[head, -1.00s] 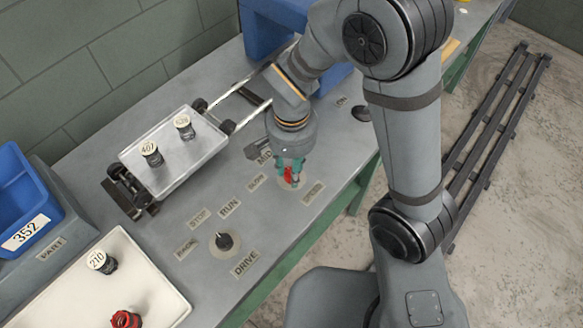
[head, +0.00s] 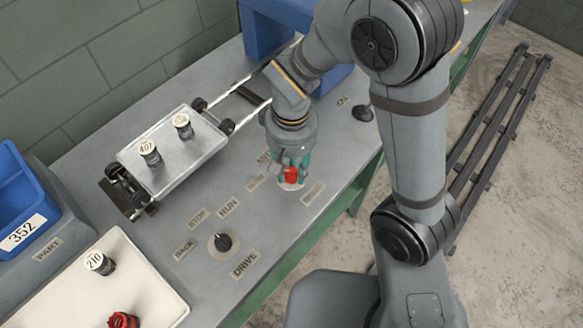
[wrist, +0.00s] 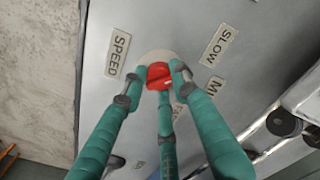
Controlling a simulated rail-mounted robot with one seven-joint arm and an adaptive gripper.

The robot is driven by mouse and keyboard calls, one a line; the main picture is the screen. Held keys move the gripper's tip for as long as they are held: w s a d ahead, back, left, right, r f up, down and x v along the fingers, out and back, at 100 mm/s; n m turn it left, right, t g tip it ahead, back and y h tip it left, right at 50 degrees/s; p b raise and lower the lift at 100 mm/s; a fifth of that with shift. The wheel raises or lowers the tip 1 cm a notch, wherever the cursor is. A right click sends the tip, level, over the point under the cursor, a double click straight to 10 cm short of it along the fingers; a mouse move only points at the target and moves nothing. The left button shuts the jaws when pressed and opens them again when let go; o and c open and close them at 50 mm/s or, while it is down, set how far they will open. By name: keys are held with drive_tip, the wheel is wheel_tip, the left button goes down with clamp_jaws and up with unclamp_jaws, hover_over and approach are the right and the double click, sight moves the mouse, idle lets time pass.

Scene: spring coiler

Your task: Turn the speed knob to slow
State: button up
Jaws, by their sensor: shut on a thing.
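The red speed knob (head: 291,175) sits on a round pale plate on the grey bench top, below my arm. In the wrist view the knob (wrist: 158,74) shows between the teal fingers of my gripper (wrist: 160,82), which are closed around it. In the head view my gripper (head: 290,166) points down at the knob and partly hides it. The SPEED label (wrist: 119,52) is left of the knob in the wrist view. The SLOW label (wrist: 215,45) is to its upper right, with a partly hidden MID label (wrist: 214,87) below. I cannot tell which label the knob points to.
A black DRIVE knob (head: 223,243) stands on the bench to the lower left, among its labels. Another black knob (head: 363,114) is near the ON label. A wheeled metal tray (head: 172,160) carries two numbered pieces. A cream tray (head: 165,290) and blue bin (head: 20,195) are at left.

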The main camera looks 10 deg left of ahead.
sight(292, 170)
drive_tip(key=shift+n, duration=0.3)
drive_tip(key=o, duration=1.1)
drive_tip(key=shift+c, duration=0.2)
drive_tip(key=shift+o, duration=0.5)
wheel_tip(292, 170, up, 12)
wheel_tip(292, 170, down, 12)
drive_tip(key=shift+f, duration=0.1)
idle(0.4)
